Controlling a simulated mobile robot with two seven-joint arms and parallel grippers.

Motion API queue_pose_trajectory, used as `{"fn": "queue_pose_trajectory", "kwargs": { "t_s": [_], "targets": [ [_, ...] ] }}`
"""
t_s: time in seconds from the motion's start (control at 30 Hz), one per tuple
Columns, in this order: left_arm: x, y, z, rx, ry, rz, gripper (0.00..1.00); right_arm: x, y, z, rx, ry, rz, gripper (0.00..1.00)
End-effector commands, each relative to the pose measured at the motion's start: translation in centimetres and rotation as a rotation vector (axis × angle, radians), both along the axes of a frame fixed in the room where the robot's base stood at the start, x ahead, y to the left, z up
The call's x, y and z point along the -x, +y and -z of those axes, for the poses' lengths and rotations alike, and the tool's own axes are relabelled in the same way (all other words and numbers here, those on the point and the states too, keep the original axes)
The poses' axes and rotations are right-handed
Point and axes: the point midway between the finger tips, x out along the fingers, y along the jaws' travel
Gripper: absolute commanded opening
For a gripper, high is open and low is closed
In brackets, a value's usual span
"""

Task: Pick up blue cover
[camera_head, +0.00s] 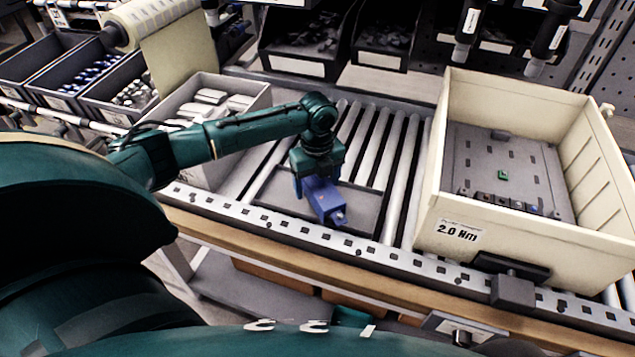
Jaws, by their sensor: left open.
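My left gripper (337,216) is at the end of the green arm that reaches in from the left, over a dark tray (372,212) on the roller conveyor. My right gripper is not in view.
A light grey bin (262,98) with white pieces stands left of the tray. Dark bins (305,50) line the back. Dark screwdriver-like tools (549,40) hang above the cream bin. Bare rollers (398,150) lie between tray and cream bin.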

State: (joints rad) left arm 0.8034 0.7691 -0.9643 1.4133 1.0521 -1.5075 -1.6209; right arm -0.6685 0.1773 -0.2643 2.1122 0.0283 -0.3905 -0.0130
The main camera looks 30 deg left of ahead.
Motion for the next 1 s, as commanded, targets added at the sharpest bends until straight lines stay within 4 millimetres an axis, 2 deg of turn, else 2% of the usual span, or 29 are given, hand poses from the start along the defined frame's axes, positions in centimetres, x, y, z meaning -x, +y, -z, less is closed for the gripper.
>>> {"fn": "queue_pose_trajectory", "kwargs": {
  "t_s": [0.23,0.83,1.0],
  "targets": [
    [-0.04,0.0,0.17,0.0,-0.002,0.0,0.75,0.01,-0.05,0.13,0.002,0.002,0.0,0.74],
    [-0.04,0.02,0.12,0.0,-0.002,0.0,0.25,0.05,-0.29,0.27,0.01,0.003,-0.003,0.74],
    [-0.06,0.02,0.08,0.0,-0.002,0.0,0.25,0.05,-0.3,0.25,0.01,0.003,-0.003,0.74]
  ]
}}
